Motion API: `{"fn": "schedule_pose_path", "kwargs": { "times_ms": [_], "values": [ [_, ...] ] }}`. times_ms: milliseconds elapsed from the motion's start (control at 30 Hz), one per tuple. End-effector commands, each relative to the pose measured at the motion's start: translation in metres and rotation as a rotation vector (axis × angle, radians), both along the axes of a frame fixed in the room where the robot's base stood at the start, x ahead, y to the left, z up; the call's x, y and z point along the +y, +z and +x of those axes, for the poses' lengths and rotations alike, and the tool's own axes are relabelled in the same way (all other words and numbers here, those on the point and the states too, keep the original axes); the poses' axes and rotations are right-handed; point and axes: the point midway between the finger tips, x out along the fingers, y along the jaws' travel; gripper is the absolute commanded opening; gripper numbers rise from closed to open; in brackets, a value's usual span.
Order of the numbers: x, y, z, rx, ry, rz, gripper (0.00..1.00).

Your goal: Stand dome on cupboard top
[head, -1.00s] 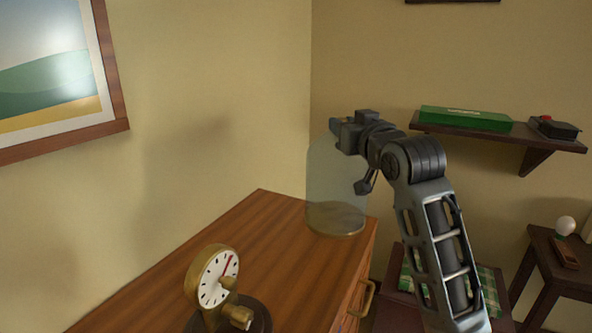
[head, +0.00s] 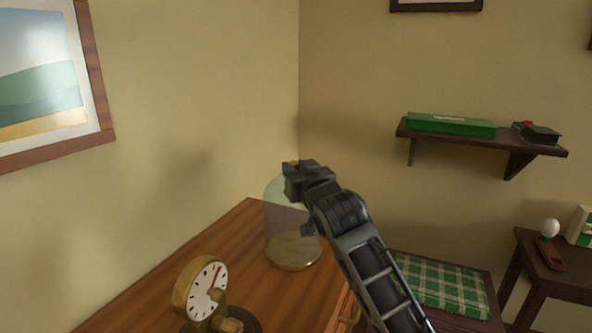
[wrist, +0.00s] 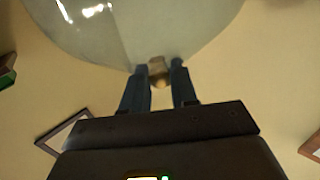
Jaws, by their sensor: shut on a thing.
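The clear glass dome (head: 281,222) is upright over the far right part of the wooden cupboard top (head: 225,245). I cannot tell whether its rim touches the wood or hangs just above it. My gripper (head: 294,170) is at the dome's top, its fingertips hidden in the head view. In the wrist view my gripper (wrist: 160,72) is shut on the small brass-coloured knob (wrist: 158,72) of the dome, and the glass (wrist: 150,30) fills the top of the picture.
A brass clock (head: 203,290) on a dark round base stands nearer on the cupboard top. A wall shelf (head: 480,138) holds a green box and a dark device. A green checked cushion (head: 440,284) and a dark side table (head: 550,270) are at the right.

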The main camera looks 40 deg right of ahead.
Motion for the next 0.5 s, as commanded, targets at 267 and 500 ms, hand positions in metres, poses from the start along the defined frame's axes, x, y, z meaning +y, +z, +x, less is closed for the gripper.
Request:
{"fn": "schedule_pose_path", "kwargs": {
  "times_ms": [267, 500],
  "values": [
    [-0.0001, -0.0031, -0.0001, -0.001, 0.000, 0.000, 0.00],
    [-0.0004, -0.0024, -0.0002, 0.000, -0.001, 0.000, 0.51]
  ]
}}
